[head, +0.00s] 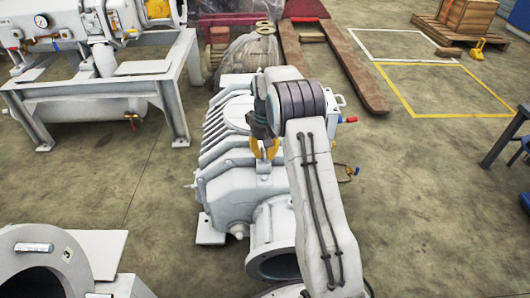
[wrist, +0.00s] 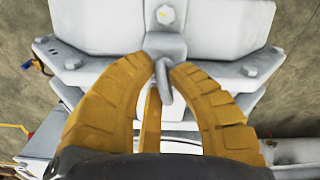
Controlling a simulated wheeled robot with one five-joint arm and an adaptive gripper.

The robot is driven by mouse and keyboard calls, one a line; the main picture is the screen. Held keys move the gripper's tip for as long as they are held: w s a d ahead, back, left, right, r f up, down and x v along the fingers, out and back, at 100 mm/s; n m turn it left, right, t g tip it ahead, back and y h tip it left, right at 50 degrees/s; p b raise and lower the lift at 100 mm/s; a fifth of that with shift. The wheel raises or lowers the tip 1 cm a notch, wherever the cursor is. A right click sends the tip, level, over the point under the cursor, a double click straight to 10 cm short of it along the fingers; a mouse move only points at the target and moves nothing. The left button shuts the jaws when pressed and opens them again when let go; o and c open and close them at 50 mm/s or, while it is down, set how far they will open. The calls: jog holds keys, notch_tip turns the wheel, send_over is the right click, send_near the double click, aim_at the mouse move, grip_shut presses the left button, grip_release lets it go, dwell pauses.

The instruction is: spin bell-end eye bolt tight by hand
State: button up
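The pale grey screw vacuum pump (head: 222,185) stands on the floor in the middle of the head view, its round open port toward the bottom. In the wrist view, the grey eye bolt (wrist: 164,82) stands at a raised lug (wrist: 165,44) on the pump's casing, its ring seen nearly edge-on. My gripper (wrist: 165,66) has yellow ribbed fingers, with the tips closed against both sides of the eye bolt. In the head view, my gripper (head: 264,154) points down at the pump's top. The bolt's thread and seat are hidden.
A grey steel frame with machinery (head: 100,80) stands at the left. A white machine with a round opening (head: 40,265) is at bottom left. A wooden crate (head: 468,15) on a pallet is at top right. Floor right of the pump is mostly clear.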

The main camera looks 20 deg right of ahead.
grip_shut()
